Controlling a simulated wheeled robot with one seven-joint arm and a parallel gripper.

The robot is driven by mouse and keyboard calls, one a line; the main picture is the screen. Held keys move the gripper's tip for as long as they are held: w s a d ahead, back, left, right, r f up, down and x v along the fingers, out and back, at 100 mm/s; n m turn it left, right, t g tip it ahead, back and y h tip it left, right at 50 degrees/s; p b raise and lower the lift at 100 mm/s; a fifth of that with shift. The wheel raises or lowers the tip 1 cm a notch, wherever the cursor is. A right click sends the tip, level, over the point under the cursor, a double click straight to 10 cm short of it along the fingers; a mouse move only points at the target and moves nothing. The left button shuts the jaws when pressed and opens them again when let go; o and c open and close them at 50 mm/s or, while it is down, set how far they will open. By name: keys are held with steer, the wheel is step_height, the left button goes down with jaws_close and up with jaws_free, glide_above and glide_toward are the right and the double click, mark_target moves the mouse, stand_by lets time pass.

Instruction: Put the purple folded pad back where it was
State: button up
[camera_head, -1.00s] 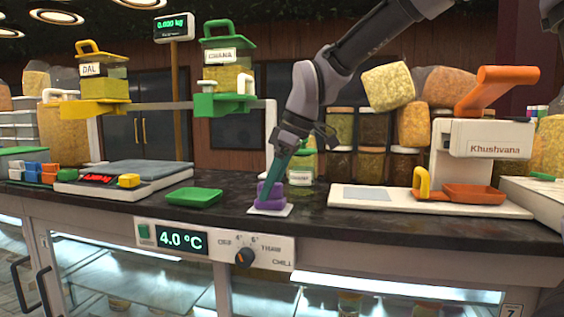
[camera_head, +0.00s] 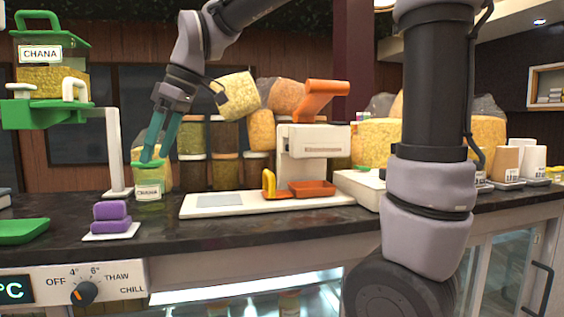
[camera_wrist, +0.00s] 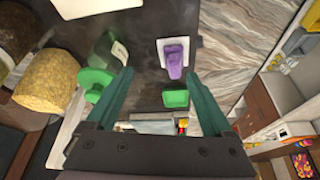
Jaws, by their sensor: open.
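The purple folded pad (camera_head: 110,216) lies on a white square sheet (camera_head: 112,233) at the left of the dark counter. It also shows in the wrist view (camera_wrist: 173,60), on the white sheet (camera_wrist: 163,43). My gripper (camera_head: 155,155) has teal fingers and is open and empty. In the head view it is up and to the right of the pad, in front of the small green-lidded CHANA jar (camera_head: 149,184). In the wrist view the pad lies beyond the fingers, apart from them. Nothing hides the pad.
A green tray (camera_head: 22,231) lies left of the pad. A white machine (camera_head: 310,155) with an orange tray (camera_head: 311,188) stands on a pale base (camera_head: 240,210) to the right. Tubs fill the back. The counter edge is close in front of the pad.

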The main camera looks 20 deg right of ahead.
steer(key=s+d+f+m+t+h, duration=0.1)
steer(key=s+d+f+m+t, duration=0.1)
steer(key=d+m, duration=0.7)
steer(key=s+d+f+m+t+h, duration=0.1)
steer(key=s+d+m+t, duration=0.3)
steer(key=d+m, duration=0.5)
steer(key=d+f, duration=0.1)
steer(key=d, duration=0.9)
steer(key=shift+s+d+m, duration=0.15)
steer(key=shift+d+m, duration=0.05)
steer(key=shift+m, duration=0.1)
